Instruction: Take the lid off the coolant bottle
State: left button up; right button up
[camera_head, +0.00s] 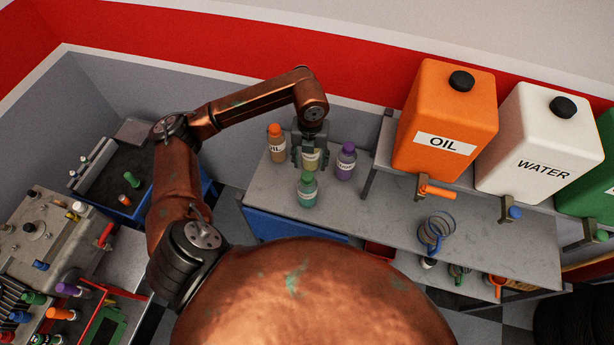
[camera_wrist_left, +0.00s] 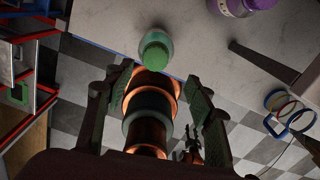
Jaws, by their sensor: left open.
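A green bottle (camera_head: 307,190) with a green cap stands upright on the grey workbench (camera_head: 400,215); its label is too small to read, so I cannot confirm that it is the coolant. My left gripper (camera_head: 311,162) points down over the bench, open and empty, just behind this bottle in the head view. In the left wrist view the green cap (camera_wrist_left: 155,56) lies just beyond and between the spread fingertips (camera_wrist_left: 147,84), apart from them. Another bottle, with a pale label, is mostly hidden behind the gripper.
An orange oil bottle (camera_head: 276,142) and a purple bottle (camera_head: 345,162) stand close on either side of the gripper. Large oil (camera_head: 445,115) and water (camera_head: 535,140) tanks stand at right. A jug (camera_head: 433,233) sits on the bench, whose middle is clear.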

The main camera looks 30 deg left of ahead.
aim_at(307, 176)
pick_arm(q)
jog(key=f, duration=0.2)
jog(key=f+p, duration=0.1)
jog(key=f, duration=0.1)
jog(key=f+p, duration=0.1)
jog(key=f, duration=0.2)
jog(key=shift+s+a, duration=0.2)
jog(key=shift+a, duration=0.2)
jog(key=shift+f, duration=0.25)
jog(key=shift+c, duration=0.4)
jog(key=c, duration=0.9)
jog(key=shift+o, duration=0.2)
jog(key=shift+r, duration=0.1)
